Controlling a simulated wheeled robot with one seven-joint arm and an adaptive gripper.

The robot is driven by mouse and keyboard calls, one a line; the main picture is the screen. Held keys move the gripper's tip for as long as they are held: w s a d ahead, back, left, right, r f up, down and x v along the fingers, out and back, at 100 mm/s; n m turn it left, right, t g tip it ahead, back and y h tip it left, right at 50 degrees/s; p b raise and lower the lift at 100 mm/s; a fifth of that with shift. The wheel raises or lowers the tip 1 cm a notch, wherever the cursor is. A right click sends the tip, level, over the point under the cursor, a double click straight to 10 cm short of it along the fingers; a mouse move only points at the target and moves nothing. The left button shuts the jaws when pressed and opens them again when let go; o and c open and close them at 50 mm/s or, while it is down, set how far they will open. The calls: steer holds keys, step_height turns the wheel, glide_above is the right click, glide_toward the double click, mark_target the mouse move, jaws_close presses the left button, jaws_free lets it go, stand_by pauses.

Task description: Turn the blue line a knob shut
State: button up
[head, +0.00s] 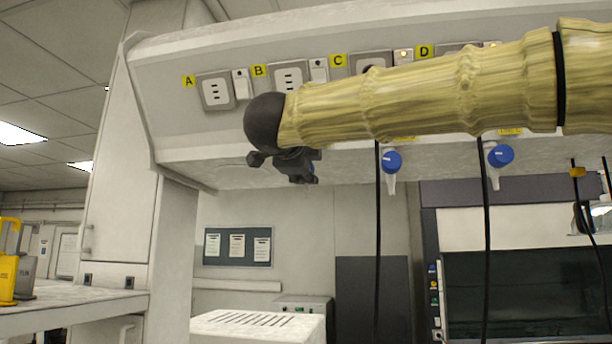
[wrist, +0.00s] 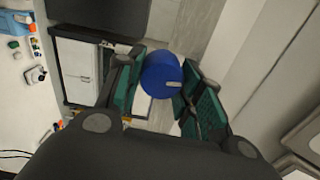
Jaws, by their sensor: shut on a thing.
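A blue knob (wrist: 160,75) with a short white mark sits between the green-padded fingers of my gripper (wrist: 164,90) in the wrist view. The left pad lies against its left side and the right pad is at its right side. In the head view my gripper (head: 300,167) is under the slanted panel, below the sockets labelled A and B. It is shut on the knob there, and gripper and arm hide almost all of the knob and its valve. How far the knob is turned is hard to tell.
Two more blue knobs, one nearer (head: 392,161) and one further right (head: 501,155), hang under the panel (head: 180,130) on white valves. Black cables (head: 378,260) hang beside them. A white slotted box (head: 258,326) stands below. The space beneath my gripper is clear.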

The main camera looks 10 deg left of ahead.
steer(key=shift+m+b, duration=0.4)
steer(key=shift+m, duration=0.3)
steer(key=shift+w+r, duration=0.1)
steer(key=shift+r, duration=0.1)
steer(key=o, duration=1)
steer(key=shift+w+f, duration=0.1)
steer(key=shift+f, duration=0.05)
steer(key=s, duration=1.2)
steer(key=shift+d, duration=0.1)
